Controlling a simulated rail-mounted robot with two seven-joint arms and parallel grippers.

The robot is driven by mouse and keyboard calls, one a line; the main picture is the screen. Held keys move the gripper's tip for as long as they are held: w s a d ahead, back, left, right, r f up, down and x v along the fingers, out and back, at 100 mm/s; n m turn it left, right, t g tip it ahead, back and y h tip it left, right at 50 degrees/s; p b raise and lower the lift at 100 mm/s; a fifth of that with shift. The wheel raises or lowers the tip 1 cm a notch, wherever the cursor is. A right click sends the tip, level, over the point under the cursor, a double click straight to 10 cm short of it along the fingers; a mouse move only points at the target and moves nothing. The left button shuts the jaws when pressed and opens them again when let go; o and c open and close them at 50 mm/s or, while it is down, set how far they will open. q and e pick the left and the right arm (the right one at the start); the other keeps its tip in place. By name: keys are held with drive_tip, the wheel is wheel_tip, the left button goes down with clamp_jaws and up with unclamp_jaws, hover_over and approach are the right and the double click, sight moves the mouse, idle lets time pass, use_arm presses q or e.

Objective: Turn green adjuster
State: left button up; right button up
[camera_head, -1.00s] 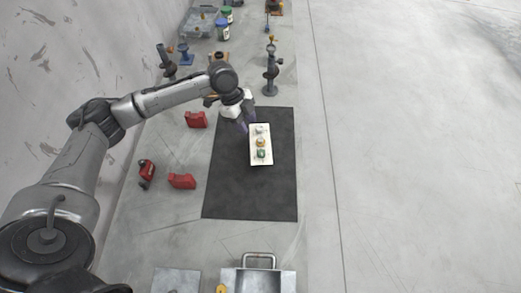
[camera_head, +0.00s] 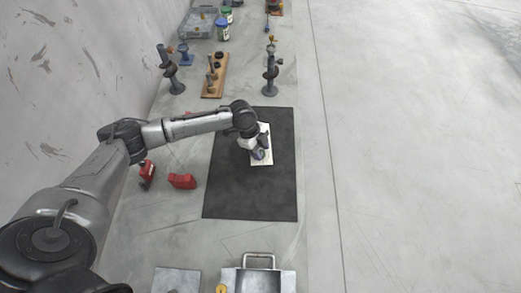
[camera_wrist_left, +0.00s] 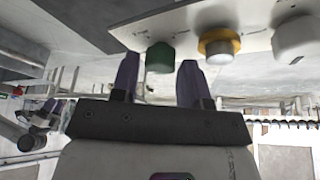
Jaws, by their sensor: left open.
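A white panel (camera_head: 265,162) lies on a black mat (camera_head: 235,190) in the head view. My left gripper (camera_head: 259,154) is over it and hides most of its knobs there. In the left wrist view the white panel (camera_wrist_left: 180,24) carries a green adjuster (camera_wrist_left: 160,57), a white knob with a yellow ring (camera_wrist_left: 219,46) and a plain white knob (camera_wrist_left: 295,37). My left gripper (camera_wrist_left: 158,72) is open, one purple finger on each side of the green adjuster. I cannot tell whether the fingers touch it. My right gripper is not in view.
Red blocks (camera_head: 182,181) lie left of the mat. A wooden rack (camera_head: 215,75) and dark stands (camera_head: 270,75) are beyond it. A metal tray with a handle (camera_head: 258,278) is at the near edge. The mat's near part is clear.

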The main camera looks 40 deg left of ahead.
use_arm(q)
drive_tip(key=shift+d+f, duration=0.1)
drive_tip(key=shift+f, duration=0.2)
drive_tip(key=c, duration=0.6)
drive_tip(key=shift+r+n+p, duration=0.2)
drive_tip(key=shift+n+p, duration=0.3)
drive_tip(key=shift+p, duration=0.4)
drive_tip(key=shift+c, duration=0.2)
drive_tip(key=n+t+y+p, duration=0.1)
drive_tip(key=n+p, duration=0.2)
drive_tip(key=p, duration=0.2)
drive_tip(key=n+t+y+p, duration=0.1)
drive_tip(key=n+p, duration=0.3)
drive_tip(key=n+t+p, duration=0.1)
drive_tip(key=n+p, duration=0.3)
drive_tip(key=p, duration=0.1)
drive_tip(key=shift+s+d+r+t+y+p, duration=0.1)
drive_tip(key=shift+s+d+t+y+p, duration=0.1)
drive_tip(key=shift+t+y+p, duration=0.15)
drive_tip(key=n+y+p, duration=0.1)
drive_tip(key=n+p, duration=0.1)
drive_tip(key=n, duration=0.1)
drive_tip(key=shift+w, duration=0.1)
drive_tip(key=shift+f+n+y+p, duration=0.25)
drive_tip(key=shift+n+y+p, duration=0.1)
drive_tip(key=shift+n+p, duration=0.25)
